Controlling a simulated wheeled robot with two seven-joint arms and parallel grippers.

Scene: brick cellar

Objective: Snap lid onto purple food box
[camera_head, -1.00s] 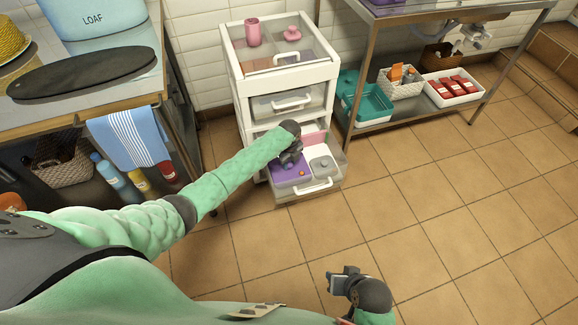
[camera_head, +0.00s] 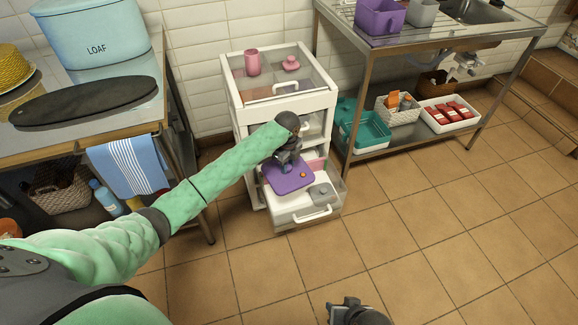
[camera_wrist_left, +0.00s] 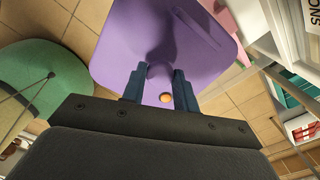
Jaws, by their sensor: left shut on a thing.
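The purple lid (camera_head: 290,178) is a flat, rounded panel with a small orange dot. My left gripper (camera_head: 286,165) is shut on it and holds it above the open bottom drawer (camera_head: 300,214). In the left wrist view the lid (camera_wrist_left: 165,35) fills the upper middle, between and beyond the fingers of the left gripper (camera_wrist_left: 158,82). A purple box (camera_head: 380,17) stands on the steel sink table at the top; its upper edge is partly cut by the frame. My right gripper (camera_head: 345,311) is at the bottom edge, mostly cut off, its jaws unclear.
A grey lid with a knob (camera_head: 321,193) and a pink item (camera_head: 316,163) are in the drawer of the white cabinet (camera_head: 243,107). A grey container (camera_head: 422,12) stands beside the purple box. The steel sink table (camera_head: 400,42) is at right. The tiled floor in front is clear.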

